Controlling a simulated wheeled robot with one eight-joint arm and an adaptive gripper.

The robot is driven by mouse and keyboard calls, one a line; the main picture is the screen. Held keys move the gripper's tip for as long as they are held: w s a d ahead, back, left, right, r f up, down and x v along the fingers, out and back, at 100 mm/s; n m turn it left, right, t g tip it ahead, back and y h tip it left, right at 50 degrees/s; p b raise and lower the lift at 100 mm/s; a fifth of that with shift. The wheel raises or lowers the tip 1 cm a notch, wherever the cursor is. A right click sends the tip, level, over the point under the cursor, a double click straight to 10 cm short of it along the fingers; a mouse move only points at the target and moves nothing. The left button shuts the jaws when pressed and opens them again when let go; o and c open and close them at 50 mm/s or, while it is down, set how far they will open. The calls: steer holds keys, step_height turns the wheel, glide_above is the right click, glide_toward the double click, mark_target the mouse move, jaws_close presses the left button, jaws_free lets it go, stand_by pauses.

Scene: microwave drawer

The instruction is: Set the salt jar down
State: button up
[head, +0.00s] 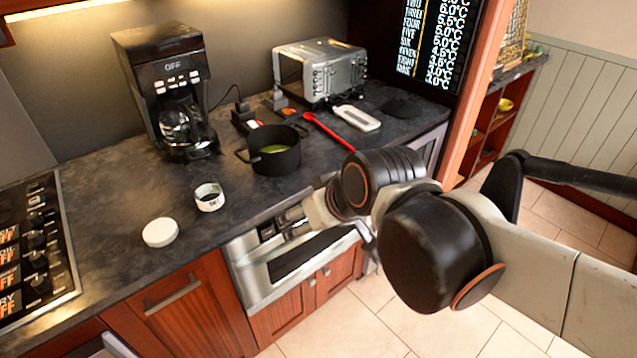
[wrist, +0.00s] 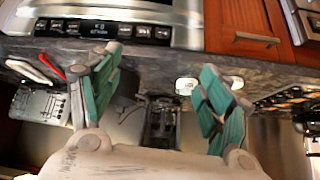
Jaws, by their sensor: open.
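The salt jar (head: 208,198) is a small, open white jar with a dark marking. It stands upright on the dark counter, left of the black pot. In the wrist view a small white thing (wrist: 187,86) between my fingers appears to be this jar, farther off. A round white lid (head: 160,232) lies flat on the counter, left of and nearer than the jar. My gripper (head: 288,224) is over the counter's front edge by the microwave drawer, to the right of the jar and apart from it. In the wrist view my gripper (wrist: 160,68) has its teal-padded fingers spread, with nothing held.
A black pot (head: 275,160) with green contents, a red spoon (head: 330,132), a toaster (head: 322,72) and a coffee maker (head: 165,90) stand behind. The cooktop (head: 38,250) is at left. The microwave drawer (head: 290,268) is below the counter edge.

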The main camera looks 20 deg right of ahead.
steer(key=shift+m+h, duration=0.7)
steer(key=s+d, duration=0.1)
steer(key=s, duration=0.1)
steer(key=s+d, duration=0.1)
steer(key=s, duration=0.1)
steer(key=shift+d+r, duration=0.2)
steer(key=shift+d, duration=0.15)
